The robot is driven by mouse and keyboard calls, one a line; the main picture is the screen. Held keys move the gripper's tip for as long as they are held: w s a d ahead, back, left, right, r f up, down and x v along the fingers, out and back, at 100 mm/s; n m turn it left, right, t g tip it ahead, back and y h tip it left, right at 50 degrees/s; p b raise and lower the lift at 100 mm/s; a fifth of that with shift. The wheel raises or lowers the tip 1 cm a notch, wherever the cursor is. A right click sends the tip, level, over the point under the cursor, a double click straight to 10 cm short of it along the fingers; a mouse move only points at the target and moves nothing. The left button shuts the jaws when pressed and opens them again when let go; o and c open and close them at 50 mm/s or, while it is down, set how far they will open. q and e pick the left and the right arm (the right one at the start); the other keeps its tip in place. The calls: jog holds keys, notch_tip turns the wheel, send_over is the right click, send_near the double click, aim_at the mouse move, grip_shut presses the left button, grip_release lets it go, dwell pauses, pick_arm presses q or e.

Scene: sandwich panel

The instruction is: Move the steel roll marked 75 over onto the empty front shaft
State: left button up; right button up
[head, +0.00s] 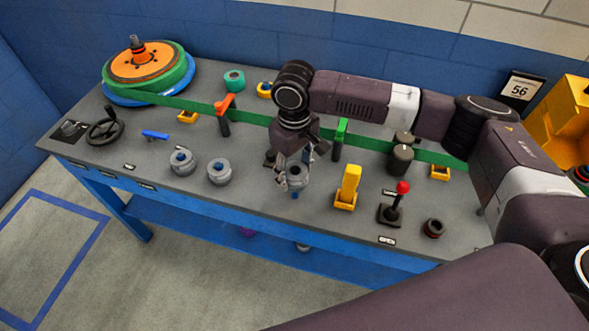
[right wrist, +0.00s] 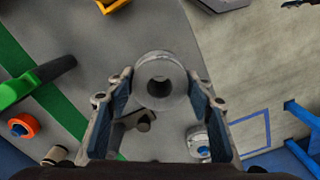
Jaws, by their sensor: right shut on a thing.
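My right gripper (head: 293,182) is shut on a grey steel roll (head: 297,176), held above the front part of the bench. In the right wrist view the roll (right wrist: 172,70) sits between the two finger pads (right wrist: 160,95), its dark bore facing the camera. No number on it is readable. A small blue shaft tip (head: 295,196) shows just below the held roll; I cannot tell whether the roll is around it. Two more grey steel rolls, a left one (head: 183,167) and a right one (head: 219,177), stand on the bench with blue shaft tips in their bores. My left gripper is not in view.
A green strip (head: 258,117) runs across the bench from a big orange and green reel (head: 145,65). A yellow upright block (head: 348,186) and a red-knobbed lever (head: 397,200) stand right of the gripper. A black handwheel (head: 105,127) is far left.

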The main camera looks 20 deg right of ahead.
jog(key=shift+f, duration=0.6)
jog(key=shift+f, duration=0.1)
jog(key=shift+f, duration=0.1)
jog(key=shift+f+b, duration=0.5)
jog(key=shift+f, duration=1.9)
jog(key=o, duration=1.5)
